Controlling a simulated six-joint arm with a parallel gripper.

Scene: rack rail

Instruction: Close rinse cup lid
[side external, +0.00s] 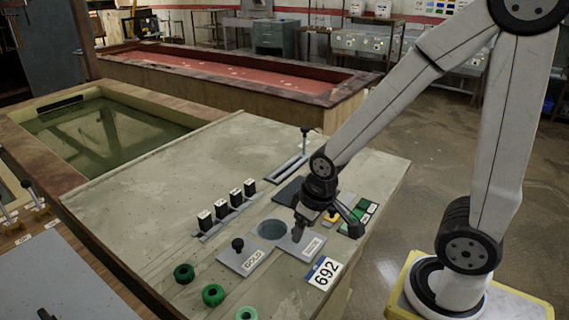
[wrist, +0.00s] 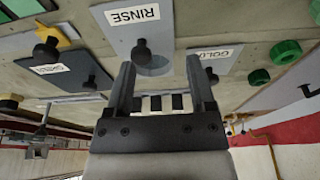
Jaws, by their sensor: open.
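The rinse cup lid (side external: 310,248) is a flat grey plate with a white label, lying just right of the open round rinse cup (side external: 272,229) in the side view. In the wrist view the lid (wrist: 115,18) reads RINSE, with a dark knob (wrist: 141,47) at its edge nearest the cup. My gripper (side external: 327,222) is low over the panel by the lid. In the wrist view my gripper (wrist: 160,66) is open, its fingers apart with nothing held. The knob appears in the gap, nearer the left finger; I cannot tell whether it is between the fingers in depth.
A GOLD lid (side external: 243,258) with a black knob lies left of the rinse cup. A darker plate (wrist: 70,68) with a knob and a yellow piece (wrist: 55,35) are close by. Several black blocks (side external: 220,208) stand behind, and green rings (side external: 213,295) lie in front.

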